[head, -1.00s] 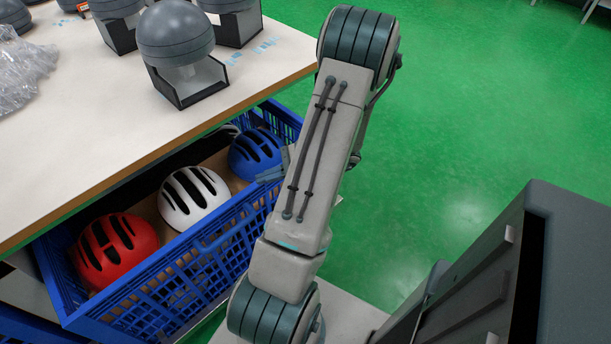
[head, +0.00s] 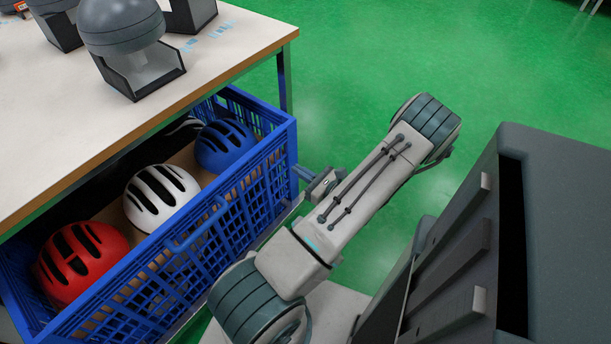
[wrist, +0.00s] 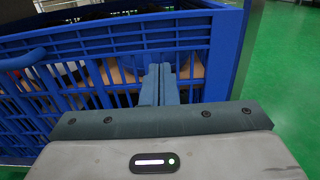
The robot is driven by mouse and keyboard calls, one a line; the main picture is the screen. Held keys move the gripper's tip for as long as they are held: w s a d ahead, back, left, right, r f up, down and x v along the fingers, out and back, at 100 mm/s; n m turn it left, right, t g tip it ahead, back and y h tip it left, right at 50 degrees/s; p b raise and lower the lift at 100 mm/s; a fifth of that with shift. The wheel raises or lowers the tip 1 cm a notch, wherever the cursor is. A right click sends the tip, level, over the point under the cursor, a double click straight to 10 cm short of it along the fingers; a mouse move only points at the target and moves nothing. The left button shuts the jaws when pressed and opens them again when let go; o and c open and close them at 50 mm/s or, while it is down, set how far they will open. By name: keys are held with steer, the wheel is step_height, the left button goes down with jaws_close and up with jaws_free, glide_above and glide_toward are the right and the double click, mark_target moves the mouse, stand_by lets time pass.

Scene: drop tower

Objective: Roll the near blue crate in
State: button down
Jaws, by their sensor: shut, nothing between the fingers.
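The near blue crate (head: 237,221) stands partly under the table at the left of the head view, its long slatted side and handle facing me. It holds a red helmet (head: 80,262), a white helmet (head: 160,196) and a blue helmet (head: 224,145). My gripper (head: 301,172) is shut and empty, by the right end of the crate's near side. In the wrist view the closed fingers (wrist: 158,84) point at the slatted wall of the crate (wrist: 100,42). I cannot tell whether they touch it. The crate handle (wrist: 22,60) shows at the left there.
The table (head: 60,130) overhangs the crate's back part and carries several grey dome-shaped stands (head: 128,45). A table leg (head: 285,80) stands behind the crate's right corner. A dark grey cabinet-like body (head: 540,220) fills the right. Green floor (head: 390,60) is clear beyond.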

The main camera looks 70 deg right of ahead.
mark_target(270, 152)
steer(key=b+x, duration=0.1)
steer(key=x, duration=0.8)
steer(key=shift+w+b, duration=0.1)
steer(key=shift+b, duration=0.25)
